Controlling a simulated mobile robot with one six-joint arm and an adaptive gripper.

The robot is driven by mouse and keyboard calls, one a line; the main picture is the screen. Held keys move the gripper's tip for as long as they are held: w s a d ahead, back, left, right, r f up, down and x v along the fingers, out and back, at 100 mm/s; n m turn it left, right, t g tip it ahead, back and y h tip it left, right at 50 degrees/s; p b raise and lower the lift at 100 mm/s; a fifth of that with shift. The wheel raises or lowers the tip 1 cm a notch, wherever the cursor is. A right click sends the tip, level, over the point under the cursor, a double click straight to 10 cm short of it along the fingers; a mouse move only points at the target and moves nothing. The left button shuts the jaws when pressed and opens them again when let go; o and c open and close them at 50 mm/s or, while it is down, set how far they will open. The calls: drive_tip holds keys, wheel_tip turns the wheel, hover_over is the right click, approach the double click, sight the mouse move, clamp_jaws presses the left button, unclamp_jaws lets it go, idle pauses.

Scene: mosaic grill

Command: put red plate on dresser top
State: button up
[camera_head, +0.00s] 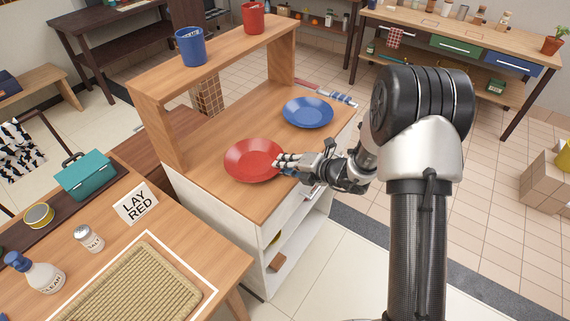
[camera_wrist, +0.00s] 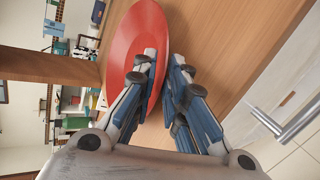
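The red plate (camera_head: 254,160) is at the front left of the dresser's wooden top (camera_head: 215,187). It looks level; I cannot tell whether it rests on the wood or is slightly above it. My gripper (camera_head: 283,161) is at the plate's right rim. In the wrist view, the red plate (camera_wrist: 128,42) reaches between the fingers of my gripper (camera_wrist: 164,72). One finger overlaps the plate's face and the other is on its lower side. The fingers are close together with a narrow gap; whether they pinch the rim is unclear.
A blue plate (camera_head: 308,112) lies farther back on the same top. A raised shelf (camera_head: 222,50) over the back carries a blue cup (camera_head: 191,47) and a red cup (camera_head: 253,18). A table with a woven mat (camera_head: 135,290) and a "LAY RED" sign (camera_head: 136,203) stands front left.

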drive_tip(key=shift+d+r, duration=0.1)
drive_tip(key=shift+r, duration=0.15)
drive_tip(key=p+v, duration=0.4)
drive_tip(key=v, duration=0.8)
drive_tip(key=s+a+r+n+g, duration=0.35)
drive_tip(key=s+r+n, duration=0.4)
drive_tip(key=n, duration=0.35)
drive_tip(key=s+a+r+n+g, duration=0.2)
drive_tip(key=s+a+r+n, duration=0.35)
drive_tip(key=s+n, duration=0.4)
drive_tip(key=s+d+r+n+t+h, duration=0.1)
drive_tip(key=s+d+r+n+h, duration=0.2)
drive_tip(key=n, duration=0.7)
drive_tip(key=s+d+r+n+h, duration=0.3)
drive_tip(key=s+d+n+h, duration=0.3)
drive_tip(key=n, duration=0.5)
drive_tip(key=s+d, duration=0.2)
drive_tip(key=s, duration=0.1)
drive_tip(key=shift+d+t, duration=0.35)
drive_tip(key=shift+o, duration=0.2)
drive_tip(key=shift+s, duration=0.1)
